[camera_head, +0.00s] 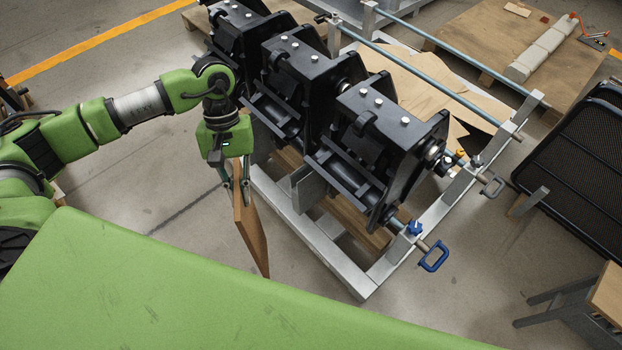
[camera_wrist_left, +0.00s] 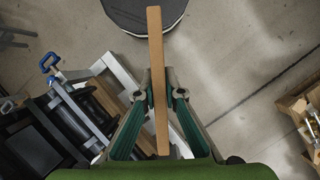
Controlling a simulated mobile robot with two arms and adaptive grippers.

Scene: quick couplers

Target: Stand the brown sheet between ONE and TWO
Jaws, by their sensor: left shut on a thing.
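The brown sheet (camera_head: 250,225) is a thin board, hanging upright and slightly slanted in my left gripper (camera_head: 235,182). It is in the air in front of the metal rack, apart from the couplers. In the left wrist view the sheet (camera_wrist_left: 156,40) shows edge-on, with the fingers of my left gripper (camera_wrist_left: 159,90) shut on both its faces. Three black couplers stand in a row on the rack: a far one (camera_head: 235,35), a middle one (camera_head: 300,75) and a near one (camera_head: 380,125). I cannot read any ONE or TWO labels. My right gripper is out of view.
The silver rack (camera_head: 312,238) has blue-handled (camera_head: 433,257) and grey-handled rods at its near end. Black mesh panels (camera_head: 580,150) stand at the right. Floor left of the rack is clear.

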